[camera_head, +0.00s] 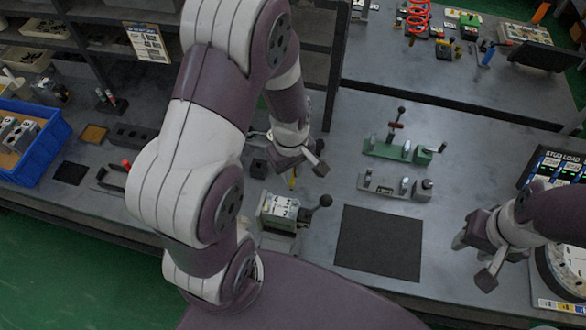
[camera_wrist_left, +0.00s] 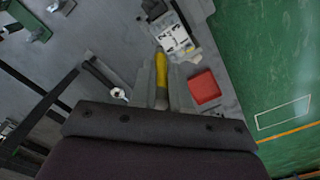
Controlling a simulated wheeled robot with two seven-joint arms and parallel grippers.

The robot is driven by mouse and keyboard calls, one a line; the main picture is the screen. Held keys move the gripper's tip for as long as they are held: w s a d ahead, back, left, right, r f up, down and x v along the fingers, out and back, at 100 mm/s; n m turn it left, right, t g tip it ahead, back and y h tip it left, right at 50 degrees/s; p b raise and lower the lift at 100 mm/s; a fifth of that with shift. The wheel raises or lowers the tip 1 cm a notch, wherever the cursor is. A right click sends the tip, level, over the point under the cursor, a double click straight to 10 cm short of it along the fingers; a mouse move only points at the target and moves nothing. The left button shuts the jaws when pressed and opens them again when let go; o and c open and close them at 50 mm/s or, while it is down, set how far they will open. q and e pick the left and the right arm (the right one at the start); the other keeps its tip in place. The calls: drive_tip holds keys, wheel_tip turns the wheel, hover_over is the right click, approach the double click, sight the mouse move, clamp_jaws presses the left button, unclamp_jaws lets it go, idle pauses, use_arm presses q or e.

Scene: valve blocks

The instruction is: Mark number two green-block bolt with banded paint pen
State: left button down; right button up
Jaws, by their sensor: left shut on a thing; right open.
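My left gripper (camera_head: 300,168) is shut on a yellow pen-like stick (camera_wrist_left: 173,80), which also shows below the gripper in the head view (camera_head: 292,181). Its far end is dark; bands cannot be made out. It is near a block with a white marked plate (camera_wrist_left: 174,38), also seen in the head view (camera_head: 280,208); contact cannot be told. A green block fixture (camera_head: 398,150) with an upright lever stands to the right of the left gripper, apart from it. Its bolts are too small to tell. My right gripper (camera_head: 475,256) is open and empty at the right.
A grey fixture (camera_head: 395,186) stands in front of the green one. A black mat (camera_head: 378,243) lies clear at the table's front. A lever with a black knob (camera_head: 323,200) rises beside the white-plated block. A red square (camera_wrist_left: 204,87) lies near the pen. A blue bin (camera_head: 40,150) is far left.

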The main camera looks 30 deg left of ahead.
use_arm(q)
drive_tip(key=f+b, duration=0.2)
drive_tip(key=f, duration=0.1)
drive_tip(key=f+b, duration=0.1)
drive_tip(key=f, duration=0.1)
drive_tip(key=shift+w+d+f+b, duration=0.1)
drive_tip(key=shift+w+d+b, duration=0.05)
drive_tip(key=shift+d+b, duration=0.25)
drive_tip(key=shift+w+f, duration=0.1)
drive_tip(key=shift+f, duration=0.15)
use_arm(e)
drive_tip(key=f, duration=0.3)
drive_tip(key=d+f, duration=0.1)
drive_tip(key=shift+w+f, duration=0.15)
drive_tip(key=shift+w, duration=0.2)
use_arm(q)
drive_tip(key=shift+w+d+f, duration=0.1)
drive_tip(key=shift+d+f, duration=0.05)
drive_tip(key=shift+d, duration=0.05)
use_arm(e)
drive_tip(key=shift+w+d+f, duration=0.1)
drive_tip(key=shift+d, duration=0.05)
use_arm(q)
drive_tip(key=shift+a, duration=0.1)
